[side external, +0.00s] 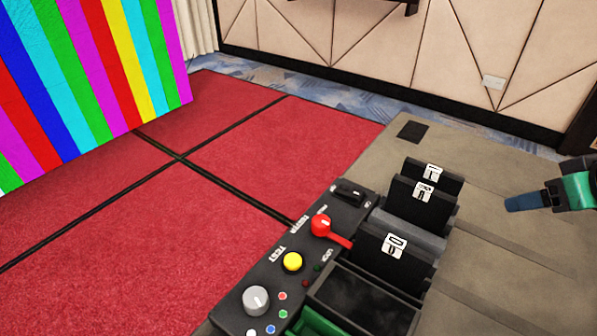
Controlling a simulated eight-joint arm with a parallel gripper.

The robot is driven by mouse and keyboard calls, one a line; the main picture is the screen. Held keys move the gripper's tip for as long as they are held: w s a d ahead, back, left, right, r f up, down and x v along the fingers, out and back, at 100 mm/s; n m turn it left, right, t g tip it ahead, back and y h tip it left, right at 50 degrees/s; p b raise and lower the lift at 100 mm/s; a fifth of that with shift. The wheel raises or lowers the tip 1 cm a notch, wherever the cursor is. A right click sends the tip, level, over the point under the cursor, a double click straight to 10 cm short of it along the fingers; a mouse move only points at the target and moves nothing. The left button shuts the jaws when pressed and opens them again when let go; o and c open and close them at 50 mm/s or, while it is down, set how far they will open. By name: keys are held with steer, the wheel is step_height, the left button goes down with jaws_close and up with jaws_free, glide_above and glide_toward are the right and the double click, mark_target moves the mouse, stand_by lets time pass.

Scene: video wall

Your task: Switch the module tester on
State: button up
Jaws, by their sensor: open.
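The module tester seems to be the long black control panel (268,272) in the lower middle of the side view. At its far end is a small black switch (348,193); its position is too small to tell. Below it are a red lever (322,226), a yellow button (292,262) labelled TEST, and a grey knob (256,300). Small coloured dots and dark lamps lie beside them. My gripper (527,201) is at the right edge, well right of the panel, open and empty. Its blue finger points left; the other finger is not clearly visible.
Black modules with white labels (424,190) stand in a rack right of the panel, between it and my gripper. An empty black bin (360,300) and a green one (318,322) are in front. The brown table (490,245) is clear around my gripper. A striped video wall (90,80) stands behind.

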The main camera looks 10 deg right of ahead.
steer(key=shift+c, duration=0.2)
jaws_close()
stand_by(1.4)
